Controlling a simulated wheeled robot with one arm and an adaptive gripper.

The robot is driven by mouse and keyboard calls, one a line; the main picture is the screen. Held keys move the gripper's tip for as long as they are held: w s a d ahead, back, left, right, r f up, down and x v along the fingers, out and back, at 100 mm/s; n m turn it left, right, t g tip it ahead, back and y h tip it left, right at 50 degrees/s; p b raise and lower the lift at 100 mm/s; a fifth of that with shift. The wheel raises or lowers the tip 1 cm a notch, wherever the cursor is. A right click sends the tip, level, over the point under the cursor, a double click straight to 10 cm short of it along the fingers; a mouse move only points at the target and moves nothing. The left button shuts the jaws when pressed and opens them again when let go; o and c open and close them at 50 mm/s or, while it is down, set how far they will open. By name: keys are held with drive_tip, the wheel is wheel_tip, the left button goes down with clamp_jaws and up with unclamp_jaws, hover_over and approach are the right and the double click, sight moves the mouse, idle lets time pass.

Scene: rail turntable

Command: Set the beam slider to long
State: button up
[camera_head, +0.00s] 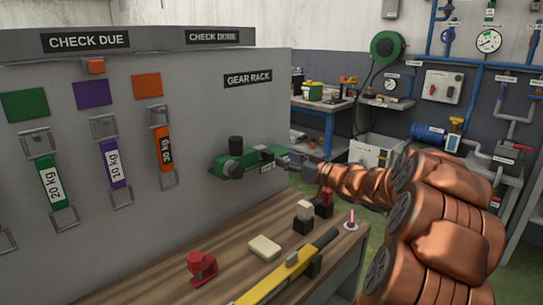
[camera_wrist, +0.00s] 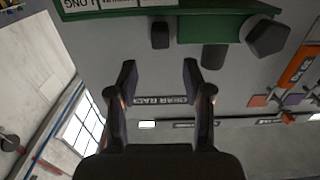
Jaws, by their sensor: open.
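A green device (camera_head: 248,163) with dark knobs is mounted on the grey panel below the "GEAR RACK" sign. In the wrist view the same green device (camera_wrist: 215,22) runs along the top, upside down. It carries white labels (camera_wrist: 110,5), one reading "LONG". A small dark peg (camera_wrist: 160,36) stands out below its edge, with a bigger dark knob (camera_wrist: 268,38) to the right. I cannot tell which part is the beam slider, or its setting. My gripper (camera_wrist: 159,72) is open and empty, its fingertips apart below the peg. In the head view my gripper (camera_head: 300,168) is beside the device's right end.
A wooden bench (camera_head: 225,235) below holds a red clamp-like object (camera_head: 201,267), a cream block (camera_head: 264,248) and a long yellow tool (camera_head: 275,280). Coloured weight tags (camera_head: 115,163) hang on the panel (camera_head: 210,90) to the left. A blue-legged table (camera_head: 325,125) stands behind.

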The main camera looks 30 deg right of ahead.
sight(272, 153)
drive_tip(key=shift+x, duration=3.55)
clamp_jaws()
